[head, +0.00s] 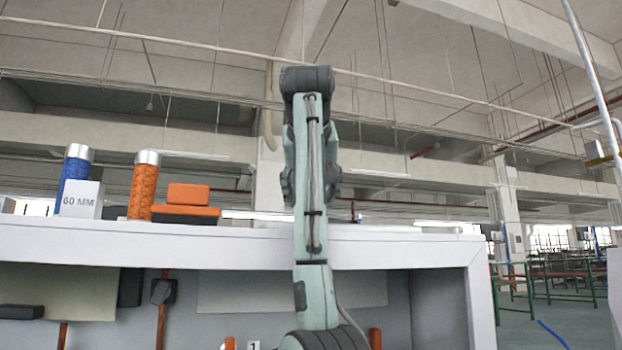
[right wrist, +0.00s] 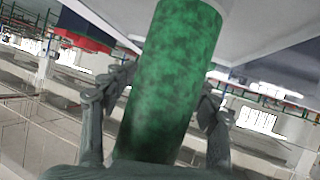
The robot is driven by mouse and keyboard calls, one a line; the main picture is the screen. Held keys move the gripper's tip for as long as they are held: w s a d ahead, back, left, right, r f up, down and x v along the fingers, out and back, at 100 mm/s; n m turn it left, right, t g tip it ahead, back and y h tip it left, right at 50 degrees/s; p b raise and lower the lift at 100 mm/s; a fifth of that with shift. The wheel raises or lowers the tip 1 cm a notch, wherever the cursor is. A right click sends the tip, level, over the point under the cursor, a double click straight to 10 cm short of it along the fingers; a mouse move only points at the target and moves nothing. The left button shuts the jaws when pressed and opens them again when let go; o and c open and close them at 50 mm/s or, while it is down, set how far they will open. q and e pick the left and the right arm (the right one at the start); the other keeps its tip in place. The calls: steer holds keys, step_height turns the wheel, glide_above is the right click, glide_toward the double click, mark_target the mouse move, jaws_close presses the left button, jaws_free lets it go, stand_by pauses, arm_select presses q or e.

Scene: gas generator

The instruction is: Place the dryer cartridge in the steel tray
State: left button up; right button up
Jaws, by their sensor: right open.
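A green mottled cylinder (right wrist: 168,80) with a pale end stands large between the fingers of my right gripper (right wrist: 165,100) in the right wrist view. The fingers are open on either side of it; whether they touch it is not clear. It does not show in the head view, where my arm rises in the middle and its gripper is hidden. An orange cylinder (head: 143,188) and a blue cylinder (head: 74,172), both with silver caps, stand on the white unit's top. Which one is the dryer cartridge cannot be told. No steel tray and no left gripper show.
A white "60 MM" block (head: 82,200) stands by the blue cylinder. An orange block (head: 188,194) lies on an orange base right of the orange cylinder. The white unit's top edge (head: 400,247) runs across, with an open recess below. Green-framed tables (head: 575,275) stand far right.

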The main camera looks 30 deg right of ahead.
arm_select(q)
steer(key=r+t, duration=0.1)
steer(key=s+a+r, duration=0.1)
steer(key=r+t+b, duration=0.1)
steer(key=shift+s+a+t, duration=0.15)
steer(key=shift+s+t, duration=0.1)
steer(key=shift+t, duration=0.05)
arm_select(e)
steer(key=v, duration=1.2)
arm_select(q)
steer(key=shift+f, duration=0.1)
arm_select(e)
steer(key=shift+f, duration=0.1)
